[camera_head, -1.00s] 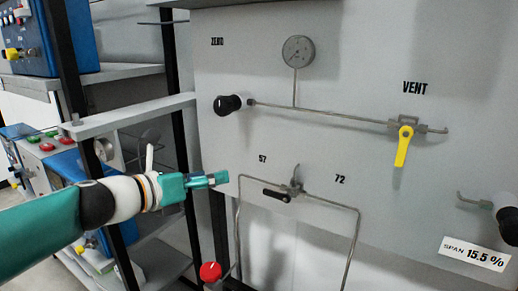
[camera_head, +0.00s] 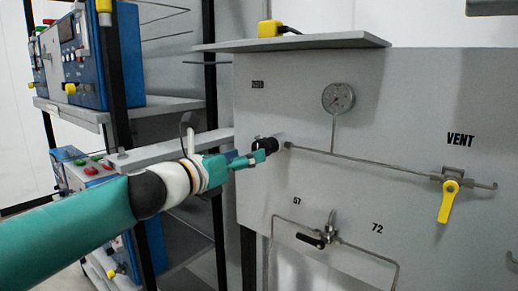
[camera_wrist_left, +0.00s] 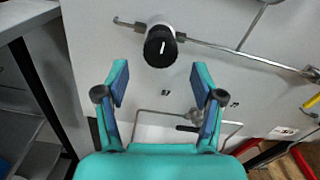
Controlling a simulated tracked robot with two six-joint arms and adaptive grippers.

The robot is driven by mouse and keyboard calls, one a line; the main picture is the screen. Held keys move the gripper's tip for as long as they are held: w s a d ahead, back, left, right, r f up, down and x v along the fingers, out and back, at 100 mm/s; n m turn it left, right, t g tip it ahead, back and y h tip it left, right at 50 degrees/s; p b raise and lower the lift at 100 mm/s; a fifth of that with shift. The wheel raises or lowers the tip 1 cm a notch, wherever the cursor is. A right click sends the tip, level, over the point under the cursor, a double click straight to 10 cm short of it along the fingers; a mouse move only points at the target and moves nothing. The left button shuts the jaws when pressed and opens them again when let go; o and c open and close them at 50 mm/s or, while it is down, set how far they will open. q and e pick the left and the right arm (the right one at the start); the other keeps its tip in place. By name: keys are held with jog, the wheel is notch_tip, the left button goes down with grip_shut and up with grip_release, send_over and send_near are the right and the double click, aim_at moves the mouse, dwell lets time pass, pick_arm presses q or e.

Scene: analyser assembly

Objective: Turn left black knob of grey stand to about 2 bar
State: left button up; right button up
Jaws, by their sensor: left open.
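The left black knob (camera_head: 265,144) sits on the grey stand (camera_head: 300,92) below the ZERO label, at the left end of a thin pipe. In the left wrist view the knob (camera_wrist_left: 160,46) has a white mark on its black face and a white collar behind it. My left gripper (camera_head: 262,157) is at the knob in the head view and partly overlaps it. In the left wrist view my left gripper (camera_wrist_left: 160,78) is open and empty, with the knob just beyond its fingertips. The pressure gauge (camera_head: 338,97) is up and right of the knob; its reading is too small to tell. My right gripper is out of view.
A yellow VENT valve handle (camera_head: 448,201) hangs at the right. A small black valve lever (camera_head: 310,240) sits below the knob. Shelves with blue instruments (camera_head: 82,50) stand at the left. A yellow-and-black item (camera_head: 272,28) lies on the stand's top.

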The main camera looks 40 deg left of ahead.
pick_arm(q)
jog(key=w, duration=0.6)
jog(key=shift+d, duration=0.25)
jog(key=shift+s, duration=0.1)
jog(key=shift+c, duration=0.2)
jog(key=c, duration=1)
jog(key=shift+a, duration=0.2)
jog(key=shift+c, duration=0.5)
jog(key=shift+d+r, duration=0.1)
jog(key=shift+d, duration=0.1)
jog(key=shift+m, duration=0.4)
